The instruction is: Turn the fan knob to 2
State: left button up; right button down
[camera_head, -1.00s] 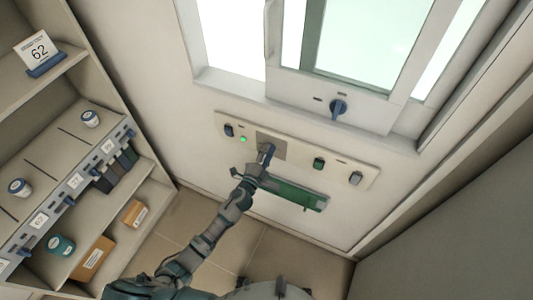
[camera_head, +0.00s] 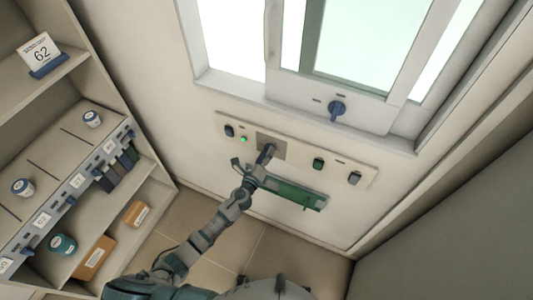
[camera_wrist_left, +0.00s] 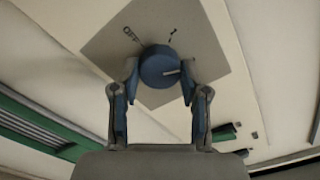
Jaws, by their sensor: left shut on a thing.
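The fan knob (camera_wrist_left: 158,66) is a round blue dial on a square grey plate (camera_wrist_left: 205,62), in the left wrist view. Its white pointer line points right in that picture, past the "1" mark; "OFF" is at its upper left. My left gripper (camera_wrist_left: 159,84) has one blue finger on each side of the knob and is shut on it. In the head view, my left gripper (camera_head: 264,156) reaches the grey plate (camera_head: 279,148) on the wall panel and mostly hides the knob. My right gripper is not in view.
The wall panel (camera_head: 300,153) also carries a green light (camera_head: 243,139) and other dark knobs. A green bar (camera_head: 298,194) sits below it. Above is a window with a blue handle (camera_head: 337,108). A shelf (camera_head: 75,120) with jars and boxes stands at left.

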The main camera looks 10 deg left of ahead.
pick_arm(q)
jog(key=shift+s+d+f+m, duration=0.1)
jog(key=shift+f+m, duration=0.15)
jog(key=shift+m, duration=0.35)
jog(key=shift+s+f+m, duration=0.1)
jog(key=shift+f+m, duration=0.1)
jog(key=shift+m, duration=0.4)
jog(key=o, duration=1.1)
jog(key=shift+o, duration=0.2)
jog(key=shift+w+r, duration=0.15)
jog(key=shift+r, duration=0.1)
jog(key=v, duration=1.2)
